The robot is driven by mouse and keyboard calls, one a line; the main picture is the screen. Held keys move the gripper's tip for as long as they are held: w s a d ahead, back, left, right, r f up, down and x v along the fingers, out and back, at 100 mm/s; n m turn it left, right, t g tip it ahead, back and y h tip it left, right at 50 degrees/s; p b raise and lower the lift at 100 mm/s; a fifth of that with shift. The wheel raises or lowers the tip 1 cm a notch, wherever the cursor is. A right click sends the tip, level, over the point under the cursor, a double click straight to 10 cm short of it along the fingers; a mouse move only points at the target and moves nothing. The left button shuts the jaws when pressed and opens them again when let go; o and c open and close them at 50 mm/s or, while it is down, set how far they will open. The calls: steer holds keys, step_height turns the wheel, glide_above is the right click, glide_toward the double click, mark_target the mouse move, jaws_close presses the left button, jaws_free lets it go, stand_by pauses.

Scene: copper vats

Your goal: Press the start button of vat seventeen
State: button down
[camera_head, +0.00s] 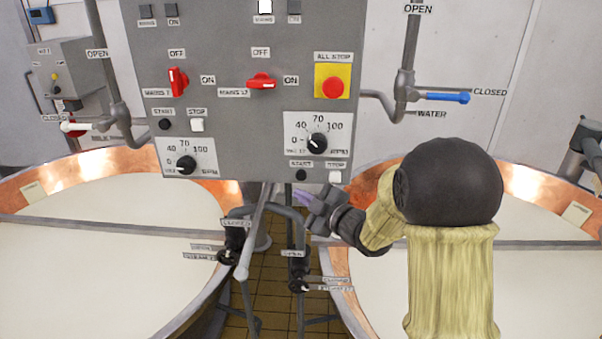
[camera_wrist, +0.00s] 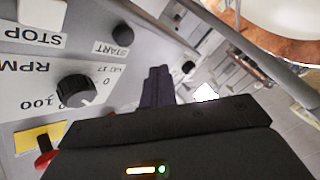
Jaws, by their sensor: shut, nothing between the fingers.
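The grey control panel (camera_head: 221,60) hangs between two vats. Its right column has a black start button (camera_head: 300,175) under the RPM dial (camera_head: 317,144), with a white stop button (camera_head: 335,177) to its right. In the wrist view this start button (camera_wrist: 123,35) appears upside down, and the small label by the dial seems to read "VAT 17". My gripper (camera_head: 300,196) is shut and empty, just below the start button in the head view. Its fingers (camera_wrist: 157,84) are together, right of and below the button in the wrist view. No contact shows; the exact gap is unclear.
The left column has its own start button (camera_head: 165,124) and dial (camera_head: 185,165). A red ALL STOP button (camera_head: 333,88) and red mains switches (camera_head: 262,81) sit above. Pipes and valves (camera_head: 298,265) stand below the panel. Copper vats (camera_head: 120,157) flank it.

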mark_target(301, 175)
steer(key=shift+w+d, duration=0.1)
steer(key=shift+w, duration=2.2)
steer(key=shift+w, duration=0.4)
